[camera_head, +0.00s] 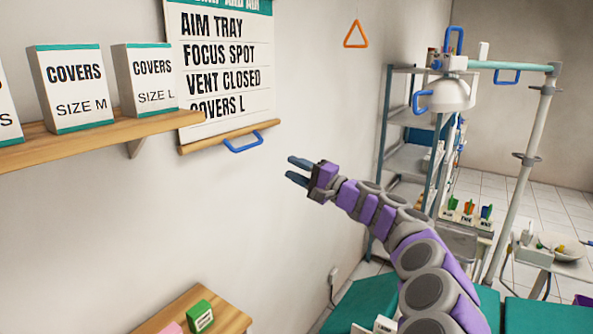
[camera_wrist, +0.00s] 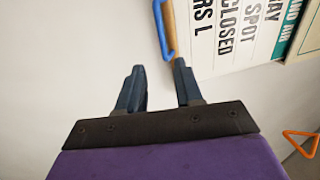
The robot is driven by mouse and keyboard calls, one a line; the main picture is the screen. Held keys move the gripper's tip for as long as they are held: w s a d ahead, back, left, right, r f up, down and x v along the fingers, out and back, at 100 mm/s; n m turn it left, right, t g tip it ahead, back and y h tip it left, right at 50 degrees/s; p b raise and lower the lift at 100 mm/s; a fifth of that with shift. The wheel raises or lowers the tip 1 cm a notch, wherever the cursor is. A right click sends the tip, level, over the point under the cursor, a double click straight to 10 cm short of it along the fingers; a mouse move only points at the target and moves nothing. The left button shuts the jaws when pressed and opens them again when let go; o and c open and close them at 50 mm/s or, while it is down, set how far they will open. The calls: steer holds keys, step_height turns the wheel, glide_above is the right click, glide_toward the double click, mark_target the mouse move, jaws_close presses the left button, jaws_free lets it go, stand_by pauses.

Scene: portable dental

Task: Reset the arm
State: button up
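My gripper (camera_head: 297,172) is at the end of my outstretched purple and grey arm, in front of the white wall. Its two blue fingers are apart with nothing between them. In the wrist view my gripper (camera_wrist: 160,88) is also open and empty. The blue handle (camera_head: 244,143) on the wooden bar of the hanging chart is up and to the left of the fingers. In the wrist view the blue handle (camera_wrist: 163,30) appears just beyond the right fingertip; I cannot tell whether they touch.
The chart (camera_head: 225,70) hangs beside a wooden shelf (camera_head: 90,138) with boxes of covers. An orange triangle (camera_head: 356,35) is on the wall. A metal rack (camera_head: 385,150) and a lamp (camera_head: 445,93) on a pole stand at right. A small wooden table (camera_head: 180,312) is below.

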steer(key=s+a+r+n+g, duration=0.1)
steer(key=s+a+n+g, duration=0.25)
steer(key=s+a, duration=0.35)
steer(key=s+a+r+n+g, duration=0.25)
steer(key=s+a+g, duration=0.2)
steer(key=s, duration=0.45)
steer(key=s+a+f+n+g+h, duration=0.1)
steer(key=s+f+n+g+h, duration=0.15)
steer(key=s, duration=0.45)
steer(key=s+a+f+n+g+h, duration=0.1)
steer(key=s+a+f, duration=0.1)
steer(key=s+f, duration=0.35)
steer(key=s+d+f+g+h, duration=0.1)
steer(key=s+d+f+h, duration=0.3)
steer(key=s+d+f, duration=0.2)
steer(key=s+d+f+m+h, duration=0.1)
steer(key=s+d+f+h, duration=0.3)
steer(key=s+d+f, duration=0.3)
steer(key=s+d+f+m+g+h, duration=0.1)
steer(key=s+d+f+h, duration=0.3)
steer(key=s, duration=1.2)
steer(key=d+f, duration=0.3)
steer(key=d, duration=0.3)
steer(key=shift+d+g, duration=0.35)
steer(key=shift+d, duration=0.05)
steer(key=shift+a+h, duration=0.1)
steer(key=shift+h, duration=0.15)
steer(key=shift+a, duration=0.1)
